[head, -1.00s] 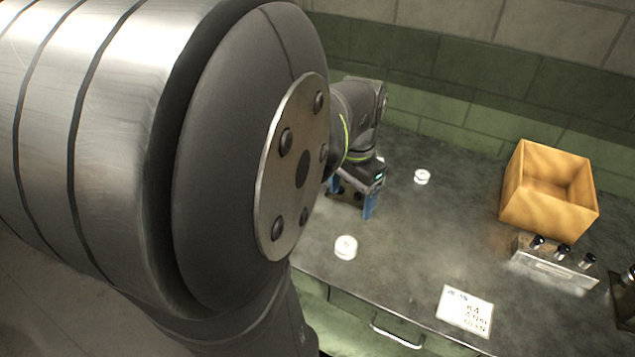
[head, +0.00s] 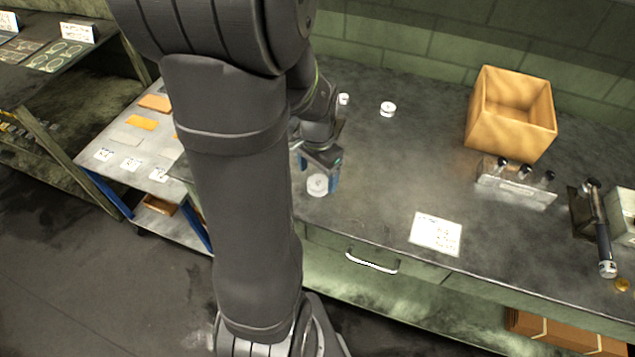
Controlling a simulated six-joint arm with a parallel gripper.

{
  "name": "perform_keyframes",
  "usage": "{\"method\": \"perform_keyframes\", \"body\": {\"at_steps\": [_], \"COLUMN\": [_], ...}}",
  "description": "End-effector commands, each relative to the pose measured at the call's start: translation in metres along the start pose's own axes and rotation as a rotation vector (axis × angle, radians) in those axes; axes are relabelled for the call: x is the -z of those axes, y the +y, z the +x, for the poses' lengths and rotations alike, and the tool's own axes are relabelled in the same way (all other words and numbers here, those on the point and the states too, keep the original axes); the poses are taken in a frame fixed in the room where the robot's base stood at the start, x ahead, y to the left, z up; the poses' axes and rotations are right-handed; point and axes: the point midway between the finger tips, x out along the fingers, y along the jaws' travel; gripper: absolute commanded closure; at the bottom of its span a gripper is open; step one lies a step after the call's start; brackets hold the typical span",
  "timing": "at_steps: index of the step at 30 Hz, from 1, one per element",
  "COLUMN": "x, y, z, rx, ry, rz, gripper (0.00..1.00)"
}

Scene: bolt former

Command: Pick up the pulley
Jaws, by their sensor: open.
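Three small white round pieces that look like pulleys are on the dark worktop. The nearest pulley (head: 317,186) lies close to the front edge, below my gripper (head: 318,174). A second pulley (head: 387,109) lies farther back to the right. A third white piece (head: 343,98) shows partly beside my arm at the back. My gripper is open, its blue fingers pointing down near the two sides of the nearest pulley. I cannot tell whether the fingers touch it or how high they are above the worktop.
An open orange-tan box (head: 482,125) stands at the back right, with a metal block (head: 515,187) holding dark pegs before it. A paper sheet (head: 436,234) lies near the front edge. A side table (head: 120,140) stands left. The worktop's middle is clear.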

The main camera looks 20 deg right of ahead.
Motion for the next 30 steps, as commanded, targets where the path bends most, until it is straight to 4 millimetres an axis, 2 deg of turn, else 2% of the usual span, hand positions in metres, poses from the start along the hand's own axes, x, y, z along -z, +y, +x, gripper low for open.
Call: {"method": "perform_keyframes", "body": {"at_steps": [7, 17, 25, 30], "x": [0.002, 0.003, 0.003, 0.003], "y": [-0.002, -0.002, -0.002, -0.002], "z": [0.029, 0.034, 0.033, 0.033], "rx": [-0.001, 0.0, 0.0, 0.0], "ry": [-0.002, 0.001, 0.0, 0.001], "rz": [0.0, 0.0, 0.0, 0.0], "gripper": [0.24, 0.24, 0.76, 0.76]}}
